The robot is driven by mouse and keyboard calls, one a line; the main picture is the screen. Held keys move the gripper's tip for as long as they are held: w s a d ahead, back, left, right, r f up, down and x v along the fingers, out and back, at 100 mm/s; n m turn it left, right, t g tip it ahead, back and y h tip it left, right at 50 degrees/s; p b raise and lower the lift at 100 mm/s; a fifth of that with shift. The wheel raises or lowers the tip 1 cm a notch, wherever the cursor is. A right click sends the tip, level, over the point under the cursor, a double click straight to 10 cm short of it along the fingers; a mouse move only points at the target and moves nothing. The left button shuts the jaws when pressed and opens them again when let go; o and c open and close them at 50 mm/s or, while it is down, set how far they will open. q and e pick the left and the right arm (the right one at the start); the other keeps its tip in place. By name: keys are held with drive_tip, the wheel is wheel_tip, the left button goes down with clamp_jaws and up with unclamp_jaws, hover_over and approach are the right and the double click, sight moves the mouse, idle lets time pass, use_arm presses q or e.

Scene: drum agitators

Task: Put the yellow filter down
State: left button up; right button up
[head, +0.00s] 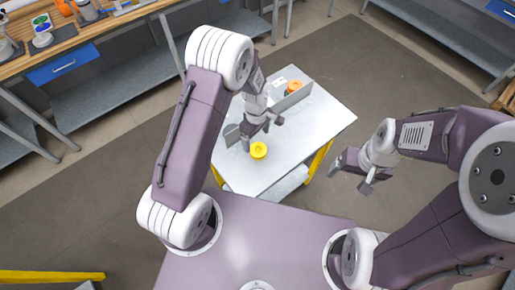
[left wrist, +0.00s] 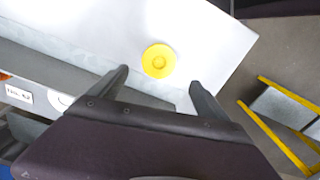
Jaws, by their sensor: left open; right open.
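The yellow filter (head: 259,150) is a round yellow piece that sits on the light grey table top (head: 325,118), close to its near left edge. In the left wrist view the yellow filter (left wrist: 159,61) lies beyond and between the fingertips, with bare table around it. My left gripper (head: 262,128) is open and empty, just above and behind the filter in the head view, and apart from it. Its two fingers also show in the left wrist view (left wrist: 158,82). My right gripper (head: 350,172) is open and empty, off to the right of the table.
A grey tray or bin (head: 292,100) with an orange item (head: 294,86) stands at the back of the table. A grey upright panel (head: 232,135) is left of the filter. The table's right half is clear. Workbenches line the back.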

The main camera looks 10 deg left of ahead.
sight(259, 149)
use_arm(q)
drive_tip(key=shift+w+d+f+p, duration=0.15)
drive_tip(key=shift+d+f, duration=0.1)
drive_tip(key=shift+f, duration=0.4)
drive_tip(key=shift+w+d+f+p, duration=0.1)
drive_tip(key=shift+d+f+p, duration=0.1)
drive_tip(key=shift+f, duration=0.4)
drive_tip(key=shift+s+a+f, duration=0.1)
drive_tip(key=shift+f, duration=0.05)
wheel_tip(259, 149, down, 5)
drive_tip(key=shift+s+r+p, duration=0.15)
drive_tip(key=shift+r+p, duration=0.05)
drive_tip(key=shift+p, duration=0.95)
drive_tip(key=shift+f, duration=0.2)
drive_tip(key=c, duration=1.4)
drive_tip(key=shift+c, duration=0.2)
use_arm(e)
drive_tip(key=r, duration=0.3)
drive_tip(key=shift+w+d+r, duration=0.1)
drive_tip(key=shift+d, duration=0.15)
use_arm(q)
drive_tip(key=shift+r, duration=0.1)
